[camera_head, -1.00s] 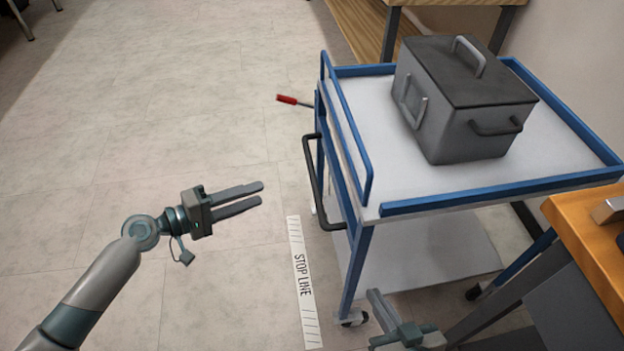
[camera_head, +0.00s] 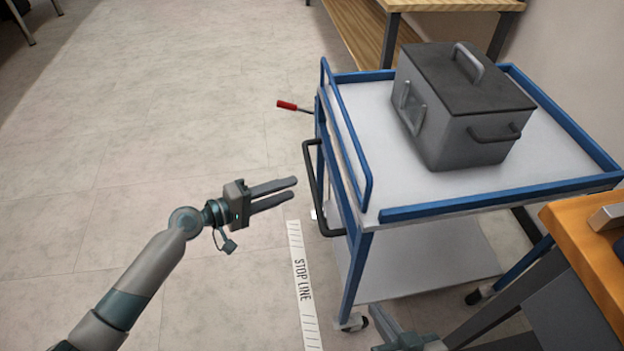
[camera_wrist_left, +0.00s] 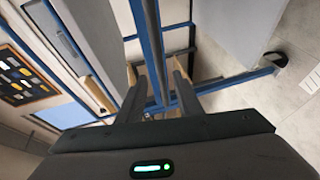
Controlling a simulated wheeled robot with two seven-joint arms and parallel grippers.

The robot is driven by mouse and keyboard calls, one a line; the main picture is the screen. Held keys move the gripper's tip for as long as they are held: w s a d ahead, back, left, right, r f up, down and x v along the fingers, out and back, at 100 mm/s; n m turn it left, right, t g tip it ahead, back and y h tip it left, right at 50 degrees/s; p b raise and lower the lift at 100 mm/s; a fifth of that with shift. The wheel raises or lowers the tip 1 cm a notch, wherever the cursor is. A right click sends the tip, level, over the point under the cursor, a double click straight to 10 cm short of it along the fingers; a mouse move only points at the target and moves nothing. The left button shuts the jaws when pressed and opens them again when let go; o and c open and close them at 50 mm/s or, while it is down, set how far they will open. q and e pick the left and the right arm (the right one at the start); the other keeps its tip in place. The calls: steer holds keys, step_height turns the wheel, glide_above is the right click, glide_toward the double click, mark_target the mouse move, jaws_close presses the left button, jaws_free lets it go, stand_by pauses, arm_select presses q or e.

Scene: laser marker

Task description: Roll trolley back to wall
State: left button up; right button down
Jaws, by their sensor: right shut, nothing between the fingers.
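The blue-framed trolley (camera_head: 365,260) with a pale grey top stands at the right of the head view, on casters. Its dark push handle (camera_head: 312,180) is on the left end. My left gripper (camera_head: 294,189) is open and empty, just left of the handle, its fingers pointing at it with a small gap between. In the left wrist view the fingers (camera_wrist_left: 161,95) are apart, with blue trolley bars beyond them. My right gripper (camera_head: 385,316) is shut and empty, low beside the trolley's front edge, partly cut off by the frame.
A grey lidded box (camera_head: 465,120) sits on the trolley top. A red-gripped lever (camera_head: 288,105) sticks out on the left end. A STOP LINE strip (camera_head: 302,285) lies on the floor by the trolley. A wooden bench (camera_head: 590,225) is at the right. The floor at left is clear.

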mark_target(312, 179)
arm_select(q)
steer(key=x, duration=0.8)
steer(key=shift+w+d+f, duration=0.1)
steer(key=shift+d+f, duration=0.05)
jaws_close()
